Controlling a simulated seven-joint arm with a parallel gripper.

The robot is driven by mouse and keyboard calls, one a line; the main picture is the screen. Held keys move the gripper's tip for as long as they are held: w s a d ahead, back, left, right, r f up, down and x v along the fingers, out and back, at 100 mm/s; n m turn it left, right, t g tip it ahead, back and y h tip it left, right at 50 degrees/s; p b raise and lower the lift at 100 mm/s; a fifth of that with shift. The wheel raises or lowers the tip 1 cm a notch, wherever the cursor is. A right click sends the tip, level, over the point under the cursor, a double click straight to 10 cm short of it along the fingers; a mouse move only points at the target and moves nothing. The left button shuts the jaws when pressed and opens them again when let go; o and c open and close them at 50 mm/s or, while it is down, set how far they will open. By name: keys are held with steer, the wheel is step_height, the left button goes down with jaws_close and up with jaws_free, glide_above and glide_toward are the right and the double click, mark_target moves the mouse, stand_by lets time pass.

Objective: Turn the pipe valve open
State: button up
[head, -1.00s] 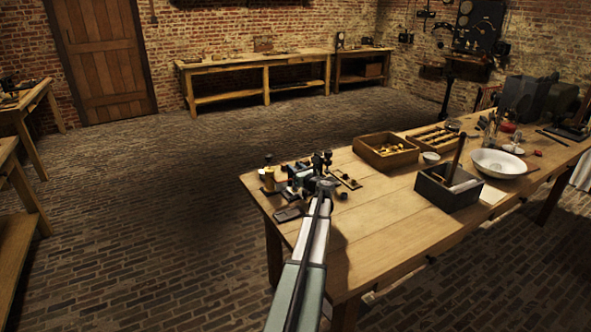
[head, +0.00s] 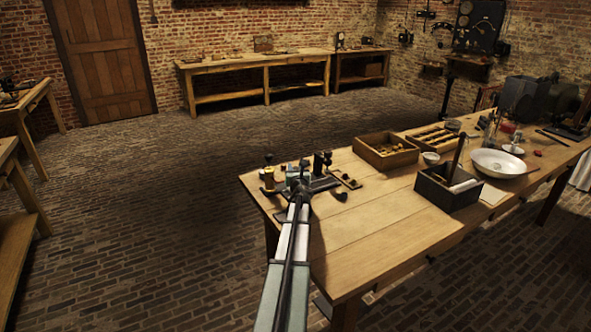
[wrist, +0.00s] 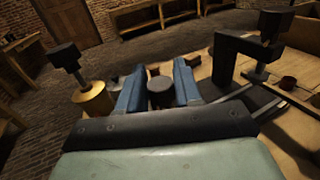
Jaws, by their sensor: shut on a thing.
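My gripper (head: 300,187) is at the small cluster of fittings on the near left corner of the workbench. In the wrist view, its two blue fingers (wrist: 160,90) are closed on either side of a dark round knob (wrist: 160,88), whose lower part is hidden. To its left stands a brass cylinder (wrist: 92,100) with a black block-shaped top on a thin stem; it also shows in the head view (head: 268,180). I cannot tell for sure which fitting is the pipe valve. My arm hides part of the cluster in the head view.
A black upright fitting (wrist: 232,62) stands close on the right of my gripper. On the workbench (head: 370,225) are a wooden box (head: 386,150), a dark open box (head: 448,190) and a white basin (head: 497,163). The bench's front middle is clear.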

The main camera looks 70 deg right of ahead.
steer(key=shift+m+g+h, duration=0.3)
steer(key=shift+m+g, duration=0.1)
steer(key=shift+g, duration=0.2)
stand_by(0.3)
steer(key=o, duration=0.9)
steer(key=shift+o, duration=0.2)
steer(key=v, duration=1.3)
steer(key=shift+a, duration=0.35)
steer(key=shift+s, duration=0.15)
steer(key=shift+c, duration=0.2)
